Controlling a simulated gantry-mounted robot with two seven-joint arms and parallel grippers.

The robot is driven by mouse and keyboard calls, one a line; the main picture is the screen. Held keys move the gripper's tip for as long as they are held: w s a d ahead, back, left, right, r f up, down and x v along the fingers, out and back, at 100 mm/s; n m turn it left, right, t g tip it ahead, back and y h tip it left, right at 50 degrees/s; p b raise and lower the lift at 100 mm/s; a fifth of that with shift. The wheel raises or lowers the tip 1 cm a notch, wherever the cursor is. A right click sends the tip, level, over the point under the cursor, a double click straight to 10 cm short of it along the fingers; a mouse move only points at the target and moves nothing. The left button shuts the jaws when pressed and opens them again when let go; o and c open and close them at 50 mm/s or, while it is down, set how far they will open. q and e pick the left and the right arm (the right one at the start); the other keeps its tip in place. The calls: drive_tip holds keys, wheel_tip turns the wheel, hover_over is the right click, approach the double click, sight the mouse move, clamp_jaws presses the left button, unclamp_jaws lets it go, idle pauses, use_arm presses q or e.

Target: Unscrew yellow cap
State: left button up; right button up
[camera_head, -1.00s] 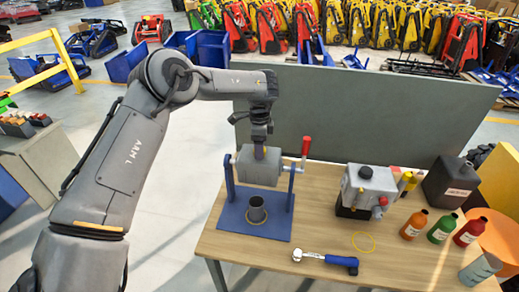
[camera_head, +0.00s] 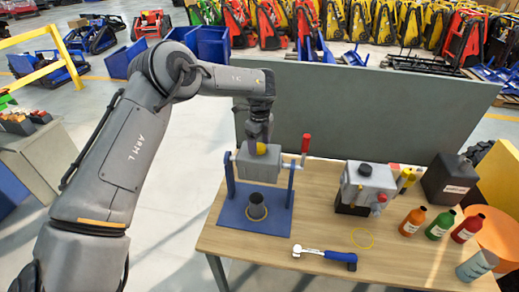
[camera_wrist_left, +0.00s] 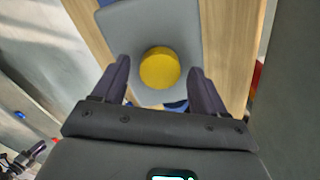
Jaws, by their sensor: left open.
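The yellow cap (camera_head: 262,149) sits on top of a grey box-shaped housing (camera_head: 259,168) held in a blue stand (camera_head: 255,216). In the left wrist view the round cap (camera_wrist_left: 160,68) lies between and just beyond the two fingers. My left gripper (camera_wrist_left: 160,75) is open around the line of the cap, with a gap on each side. In the head view the left gripper (camera_head: 258,142) points down just above and behind the cap. My right gripper is not in view.
A red-handled lever (camera_head: 306,143) stands at the stand's right. A grey panel (camera_head: 375,115) rises behind.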

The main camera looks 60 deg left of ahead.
use_arm(q)
drive_tip(key=c, duration=0.9)
drive_tip(key=n+b, duration=0.1)
drive_tip(key=n, duration=0.1)
drive_tip(key=n+b, duration=0.3)
drive_tip(key=n, duration=0.1)
drive_tip(key=shift+f+b, duration=0.3)
drive_tip(key=shift+b, duration=0.05)
drive_tip(key=shift+c, duration=0.2)
drive_tip(key=n+b, duration=0.1)
drive_tip(key=n, duration=0.1)
drive_tip(key=shift+r+n, duration=0.15)
drive_tip(key=shift+n, duration=0.25)
drive_tip(key=shift+r+n, duration=0.15)
drive_tip(key=shift+n, duration=0.35)
